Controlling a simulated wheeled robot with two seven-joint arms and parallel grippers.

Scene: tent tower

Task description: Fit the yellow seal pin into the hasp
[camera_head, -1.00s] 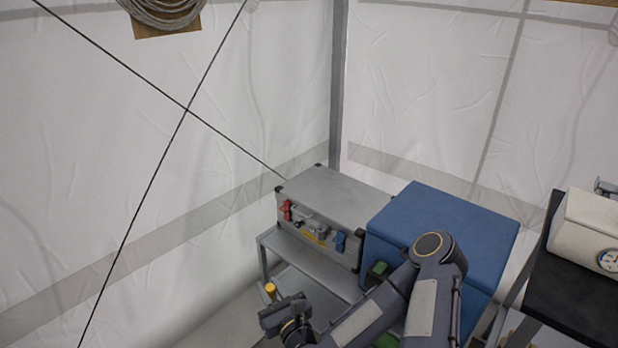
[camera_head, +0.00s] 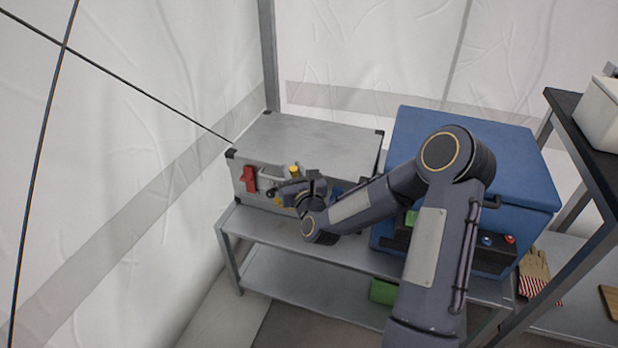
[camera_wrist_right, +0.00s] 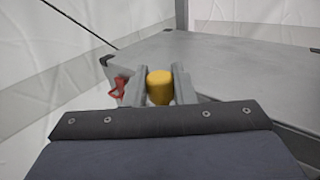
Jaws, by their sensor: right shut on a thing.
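My right gripper (camera_head: 290,186) is at the front of the grey case (camera_head: 310,140). It is shut on the yellow seal pin (camera_head: 294,171). In the right wrist view the pin's yellow cap (camera_wrist_right: 160,86) stands upright between the two grey fingers. A red latch (camera_head: 249,179) on the case front is just left of the gripper; it also shows in the right wrist view (camera_wrist_right: 119,88). Grey fittings on the case front lie behind the gripper. I cannot make out the hasp or whether the pin touches it. My left gripper is out of view.
The case stands on a grey metal shelf (camera_head: 270,231). A blue box (camera_head: 480,150) is close on its right, partly behind my right arm. A black-topped table (camera_head: 590,130) is at the far right. Black cords cross the upper left.

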